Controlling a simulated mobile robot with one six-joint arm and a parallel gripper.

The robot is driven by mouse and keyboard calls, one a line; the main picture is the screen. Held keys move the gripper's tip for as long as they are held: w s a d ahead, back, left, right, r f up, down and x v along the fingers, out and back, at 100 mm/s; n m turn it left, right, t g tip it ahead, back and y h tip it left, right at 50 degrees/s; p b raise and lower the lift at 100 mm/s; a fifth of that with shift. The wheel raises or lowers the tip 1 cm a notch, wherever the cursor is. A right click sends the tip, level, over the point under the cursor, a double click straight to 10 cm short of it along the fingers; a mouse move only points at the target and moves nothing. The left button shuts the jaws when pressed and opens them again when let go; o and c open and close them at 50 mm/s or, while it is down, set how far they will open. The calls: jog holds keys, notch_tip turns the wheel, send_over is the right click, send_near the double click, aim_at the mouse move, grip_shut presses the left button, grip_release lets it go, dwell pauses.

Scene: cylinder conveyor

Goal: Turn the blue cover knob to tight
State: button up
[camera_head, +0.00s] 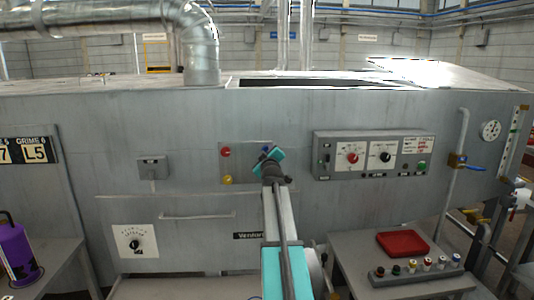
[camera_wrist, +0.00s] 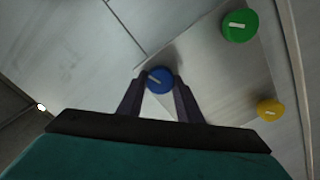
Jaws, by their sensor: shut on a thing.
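The blue cover knob (camera_wrist: 158,76) is round with a short white mark, which slants in the wrist view. It sits on a flat grey plate (camera_wrist: 205,75) on the machine front. My gripper (camera_wrist: 158,87) is shut on the knob, with one dark finger on each side. In the head view my gripper (camera_head: 267,156) is at the right part of the plate and mostly hides the knob. I cannot read any tight marking near it.
On the same plate are a green knob (camera_wrist: 240,25), a yellow knob (camera_wrist: 270,108) and a red knob (camera_head: 225,152). A control box (camera_head: 372,155) juts out to the right. Below right, a side table (camera_head: 345,255) holds a red tray (camera_head: 402,243) and several small capped items.

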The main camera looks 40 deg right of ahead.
jog(key=shift+m, duration=0.4)
jog(key=m+b, duration=0.2)
jog(key=m, duration=0.2)
jog(key=m+b, duration=0.1)
jog(key=m, duration=0.4)
jog(key=shift+s+b, duration=0.1)
jog(key=shift+b, duration=0.25)
jog(key=m, duration=0.5)
jog(key=shift+s+d, duration=0.1)
jog(key=shift+d, duration=0.05)
jog(key=m+p, duration=0.1)
jog(key=m, duration=0.4)
jog(key=shift+f+p, duration=0.1)
jog(key=shift+p, duration=0.25)
jog(key=shift+m, duration=0.4)
jog(key=o, duration=1)
jog(key=shift+s, duration=0.15)
jog(key=shift+o, duration=0.2)
